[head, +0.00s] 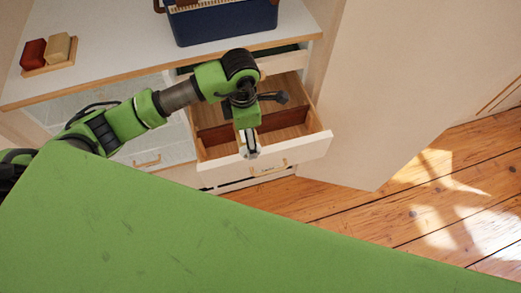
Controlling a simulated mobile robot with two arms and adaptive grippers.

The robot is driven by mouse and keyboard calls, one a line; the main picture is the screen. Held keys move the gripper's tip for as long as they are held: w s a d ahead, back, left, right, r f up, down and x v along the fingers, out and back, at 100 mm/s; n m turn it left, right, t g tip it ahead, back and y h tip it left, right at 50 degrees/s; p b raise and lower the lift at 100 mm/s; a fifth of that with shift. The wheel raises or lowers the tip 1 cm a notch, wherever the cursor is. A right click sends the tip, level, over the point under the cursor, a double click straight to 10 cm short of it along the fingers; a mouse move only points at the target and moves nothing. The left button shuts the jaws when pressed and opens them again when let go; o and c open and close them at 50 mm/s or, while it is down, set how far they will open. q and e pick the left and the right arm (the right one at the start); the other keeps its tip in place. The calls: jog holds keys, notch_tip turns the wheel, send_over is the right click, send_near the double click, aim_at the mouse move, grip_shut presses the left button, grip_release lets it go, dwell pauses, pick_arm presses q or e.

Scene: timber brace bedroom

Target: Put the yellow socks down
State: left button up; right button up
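My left arm comes in from the left. My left gripper (249,151) points down over the front part of an open wooden drawer (315,147). The fingers are small, and I cannot tell whether they are open or shut or hold anything. No yellow socks can be clearly made out. A brown divider (284,118) crosses the drawer's inside, and my arm and gripper hide part of the drawer. My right gripper is not in view.
The white cabinet top (120,40) carries a dark blue box (225,25) and a small wooden tray (50,70) with a red block (33,53) and a tan block (57,47). A pale panel (400,80) stands right of the drawer. The wooden floor (400,215) shows clear at right.

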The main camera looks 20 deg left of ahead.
pick_arm(q)
jog(key=n, duration=0.1)
jog(key=w+n, duration=0.1)
jog(key=n, duration=0.2)
jog(key=shift+w+d+f, duration=0.3)
jog(key=shift+w+f, duration=0.1)
jog(key=w+f+n+b, duration=0.1)
jog(key=f+n+b, duration=0.2)
jog(key=f+n, duration=0.1)
jog(key=w+d+f+n+b, duration=0.1)
jog(key=w+f+n+b, duration=0.1)
jog(key=f+n+b, duration=0.2)
jog(key=w+f+n+b, duration=0.1)
jog(key=f+n+b, duration=0.2)
jog(key=f+n, duration=0.3)
jog(key=shift+w+d+f+b, duration=0.1)
jog(key=shift+w+d+b, duration=0.05)
jog(key=shift+d+b, duration=0.15)
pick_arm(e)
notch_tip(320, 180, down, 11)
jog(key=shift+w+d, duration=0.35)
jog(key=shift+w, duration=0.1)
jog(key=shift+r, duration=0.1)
pick_arm(q)
jog(key=shift+f, duration=0.15)
jog(key=o, duration=1.2)
